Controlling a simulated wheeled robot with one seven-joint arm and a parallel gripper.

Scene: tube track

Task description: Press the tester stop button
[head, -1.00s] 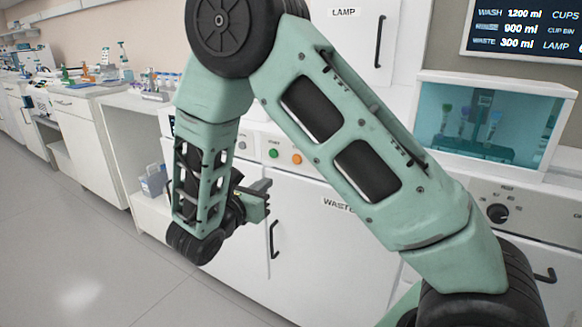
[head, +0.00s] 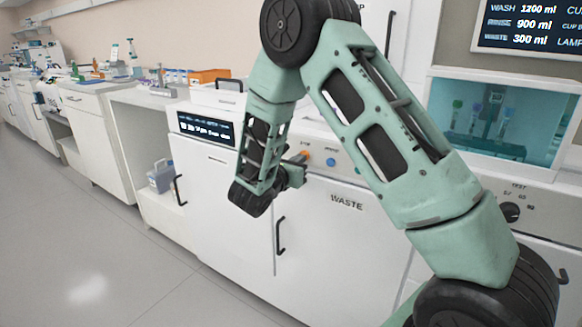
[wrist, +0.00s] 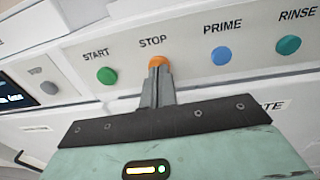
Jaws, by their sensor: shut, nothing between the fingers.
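The stop button is orange, under the label STOP on the white front panel; it shows in the wrist view (wrist: 159,60) and in the head view (head: 305,154). My gripper (wrist: 157,68) has its fingers shut together and empty, with the tips at the lower part of the button and covering some of it. I cannot tell whether they touch it or whether it is pushed in. In the head view my gripper (head: 300,160) is right at the panel beside the orange button.
The green START button (wrist: 107,75) is left of STOP, and the blue PRIME button (wrist: 221,55) and teal RINSE button (wrist: 288,45) are to the right. A dark display (head: 205,128) is left of my arm. The WASTE door (head: 345,225) is below.

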